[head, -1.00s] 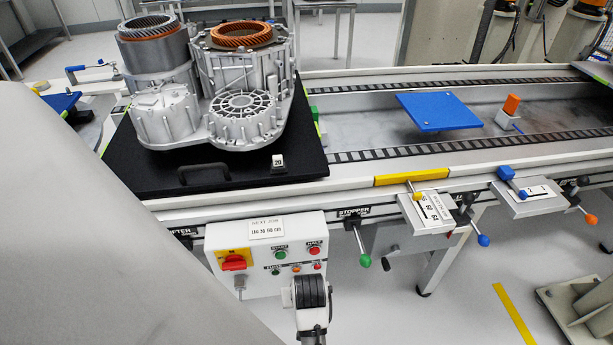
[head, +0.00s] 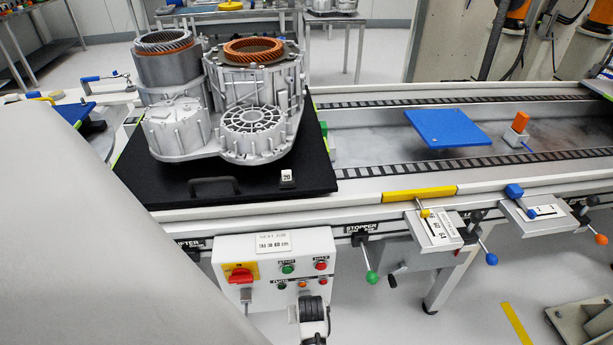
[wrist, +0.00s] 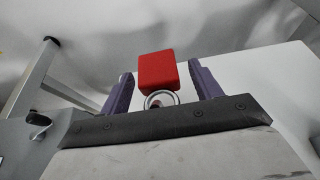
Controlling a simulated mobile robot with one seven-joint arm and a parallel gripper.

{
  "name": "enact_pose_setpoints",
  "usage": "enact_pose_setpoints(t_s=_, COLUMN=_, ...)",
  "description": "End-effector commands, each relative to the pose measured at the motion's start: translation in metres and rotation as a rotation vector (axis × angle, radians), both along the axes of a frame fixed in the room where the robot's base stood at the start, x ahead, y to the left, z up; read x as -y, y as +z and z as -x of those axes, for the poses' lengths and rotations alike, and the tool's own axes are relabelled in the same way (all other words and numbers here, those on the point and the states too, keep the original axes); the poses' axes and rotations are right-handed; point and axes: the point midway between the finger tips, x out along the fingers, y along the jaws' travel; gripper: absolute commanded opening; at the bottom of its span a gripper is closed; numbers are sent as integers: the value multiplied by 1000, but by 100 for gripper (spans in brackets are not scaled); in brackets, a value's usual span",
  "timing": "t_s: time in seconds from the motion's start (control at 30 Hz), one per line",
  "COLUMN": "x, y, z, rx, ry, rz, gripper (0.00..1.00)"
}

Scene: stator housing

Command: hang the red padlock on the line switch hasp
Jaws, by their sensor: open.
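A red padlock (wrist: 156,71) shows in the wrist view, with its bright round shackle toward my palm. It lies between the two purple fingers of my open gripper (wrist: 158,78); whether either finger touches it is unclear. The line switch is a red rotary handle (head: 239,275) on a yellow plate at the box's left. A small grey fitting (head: 245,295) hangs below it; I cannot tell whether it is the hasp.
Push buttons (head: 288,267) sit right of the switch. A green-knobbed stopper lever (head: 372,276) projects just right of the box. Above, a black pallet (head: 250,184) carries the metal stator housing (head: 255,90) on the conveyor. Open floor lies below the box.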

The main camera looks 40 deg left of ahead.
Motion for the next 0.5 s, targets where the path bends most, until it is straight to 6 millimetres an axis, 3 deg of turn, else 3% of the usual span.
enact_pose_setpoints(t_s=0.13, x=0, y=0, z=0, rx=0, ry=0, rz=0, gripper=64)
enact_pose_setpoints(t_s=0.5, x=0, y=0, z=0, rx=0, ry=0, rz=0, gripper=15)
